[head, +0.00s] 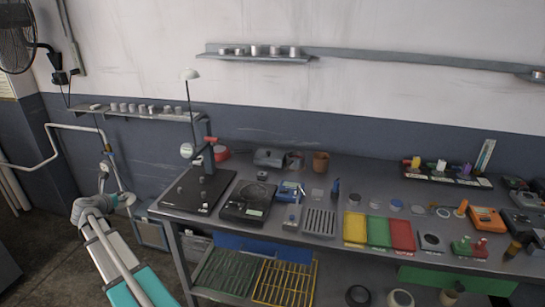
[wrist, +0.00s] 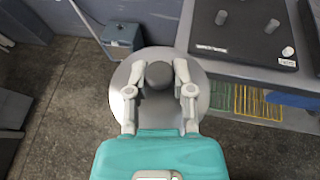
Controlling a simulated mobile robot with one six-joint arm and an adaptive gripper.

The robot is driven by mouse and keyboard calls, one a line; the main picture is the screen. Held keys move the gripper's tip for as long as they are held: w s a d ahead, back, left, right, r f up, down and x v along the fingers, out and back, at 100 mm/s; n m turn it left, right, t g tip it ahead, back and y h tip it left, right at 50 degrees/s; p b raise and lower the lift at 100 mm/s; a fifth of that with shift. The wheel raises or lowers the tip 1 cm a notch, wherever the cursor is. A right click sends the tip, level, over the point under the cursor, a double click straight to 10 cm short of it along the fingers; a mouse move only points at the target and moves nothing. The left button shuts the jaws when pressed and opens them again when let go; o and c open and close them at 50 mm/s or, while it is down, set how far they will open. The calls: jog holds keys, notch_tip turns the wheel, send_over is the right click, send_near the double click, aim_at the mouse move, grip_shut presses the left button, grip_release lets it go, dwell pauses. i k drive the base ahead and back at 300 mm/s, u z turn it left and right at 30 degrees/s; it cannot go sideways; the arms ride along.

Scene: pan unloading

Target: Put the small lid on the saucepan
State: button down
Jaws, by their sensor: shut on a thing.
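In the wrist view, my gripper (wrist: 158,73) has its two fingers either side of the dark round knob of a pale grey disc-shaped lid (wrist: 203,88). It is shut on this lid, which hangs over the floor to the left of the workbench. My teal wrist housing hides the near part of the lid. In the head view my arm reaches up at the lower left, off the bench. A small red vessel (head: 221,153) stands at the back left of the bench, partly hidden; I cannot tell whether it is the saucepan.
The workbench (head: 275,232) is crowded. A black plate with an upright stand (head: 190,200) is at its left end, beside a black scale (head: 240,212). Yellow, green and red trays (head: 378,232) lie further right. A blue-grey box (wrist: 122,42) stands on the floor beside the bench.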

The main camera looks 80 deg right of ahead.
aim_at(296, 154)
jog(key=z, duration=1.7)
jog(key=i, duration=0.5)
jog(key=z, duration=0.15)
jog(key=k, duration=0.8)
jog(key=z, duration=0.05)
